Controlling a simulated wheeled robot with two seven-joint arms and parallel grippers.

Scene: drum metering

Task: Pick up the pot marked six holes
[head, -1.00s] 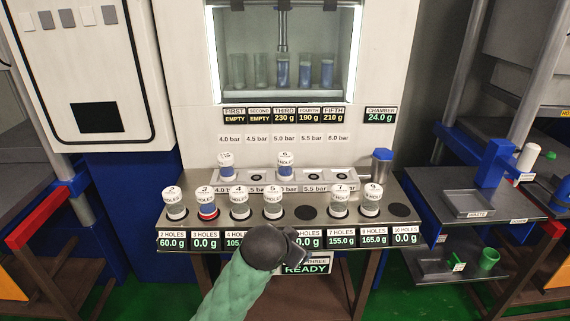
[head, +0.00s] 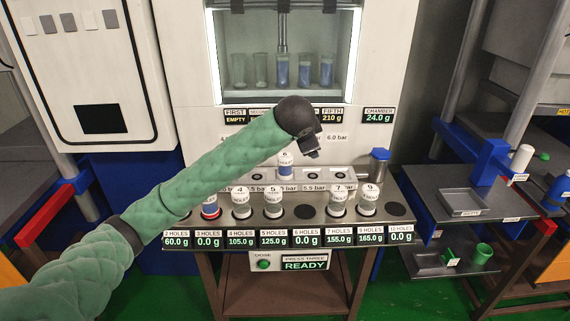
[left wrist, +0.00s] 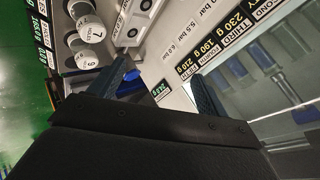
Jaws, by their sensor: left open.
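The pot marked six (head: 286,166) has a white lid and a blue body. It stands upright on the raised pale shelf (head: 343,175), behind the front row of pots in the head view. My left gripper (head: 312,154) is just above and right of it in the picture, apart from it as far as I can tell. Its two dark fingers (left wrist: 163,86) stand apart with nothing between them in the left wrist view. I cannot make out the six pot in that view. The empty six-hole slot (head: 305,211) shows as a dark round recess in the front row.
Front-row pots flank the slot, including pot five (head: 273,205) and pot seven (head: 337,204). A blue-capped metal cylinder (head: 380,161) stands right of the shelf. My left arm covers the left shelf and some pots. A grey waste tray (head: 463,202) lies right.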

